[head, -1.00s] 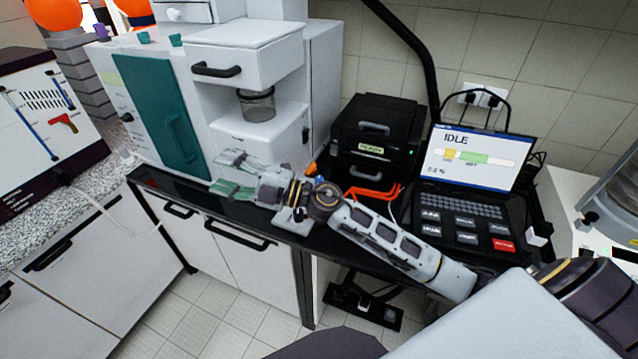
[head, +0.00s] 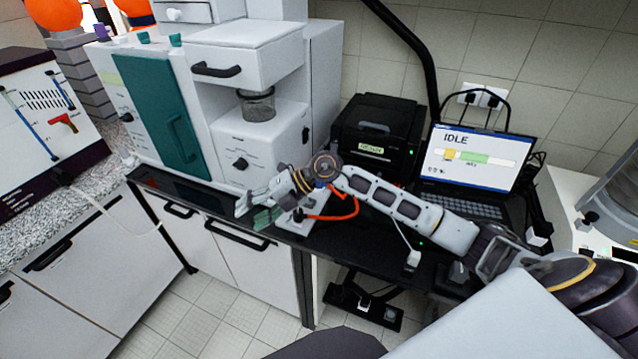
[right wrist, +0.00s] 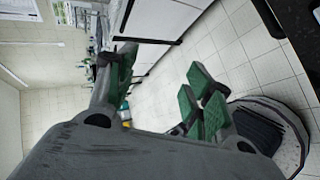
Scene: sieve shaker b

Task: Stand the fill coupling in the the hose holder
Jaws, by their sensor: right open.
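My right gripper (head: 252,211) is open and empty at the front edge of the black bench, in front of the white machine. In the right wrist view its green-padded fingers (right wrist: 160,92) stand wide apart with only floor and cabinet fronts between them. A small white block with a dark knob (head: 297,223), which may be the hose holder, sits on the bench just right of the fingers, partly under my wrist. An orange hose (head: 340,215) curves from beside this block to behind my forearm. I cannot make out the fill coupling for certain. My left gripper is not in view.
A black printer-like box (head: 375,135) and a laptop reading IDLE (head: 475,160) stand behind my forearm. The bench edge is close below the gripper, with tiled floor beyond.

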